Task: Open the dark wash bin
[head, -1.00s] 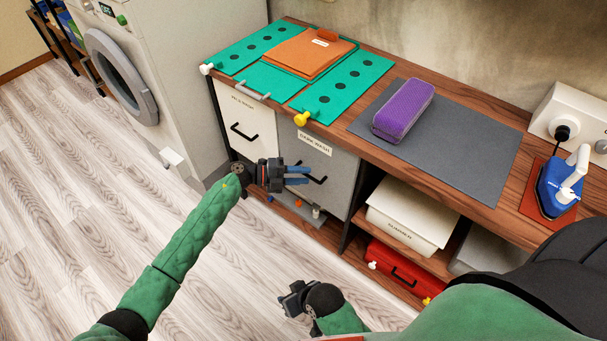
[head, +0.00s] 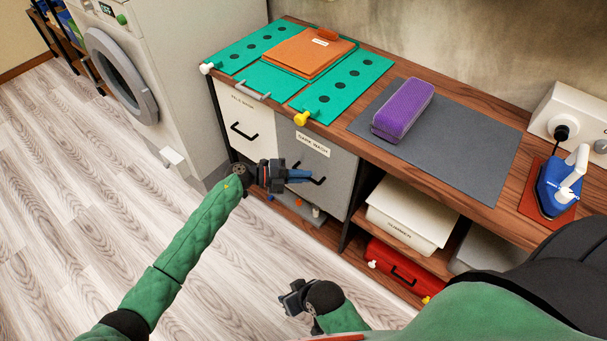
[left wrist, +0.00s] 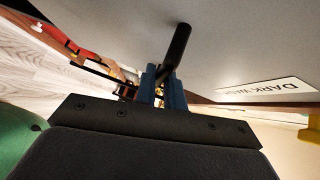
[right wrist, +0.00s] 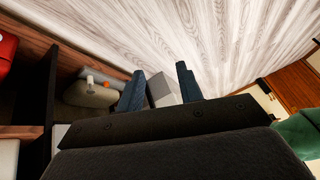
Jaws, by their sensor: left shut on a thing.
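The dark wash bin (head: 331,177) is a grey front with a "DARK WASH" label, under the left part of the bench, and looks closed. Its black bar handle (head: 318,181) slopes across the front. My left gripper (head: 306,175) is at that handle. In the left wrist view its blue fingers (left wrist: 164,88) are shut on the black handle (left wrist: 178,50), beside the grey front with the label (left wrist: 264,90). My right gripper (head: 285,298) hangs low over the floor, away from the bin. In the right wrist view its fingers (right wrist: 160,88) are apart and empty.
A white bin (head: 245,125) with its own black handle adjoins on the left, beside the washing machine (head: 150,80). A white tub (head: 405,222) and a red case (head: 395,272) sit on shelves to the right. Floor (head: 190,300) in front is clear.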

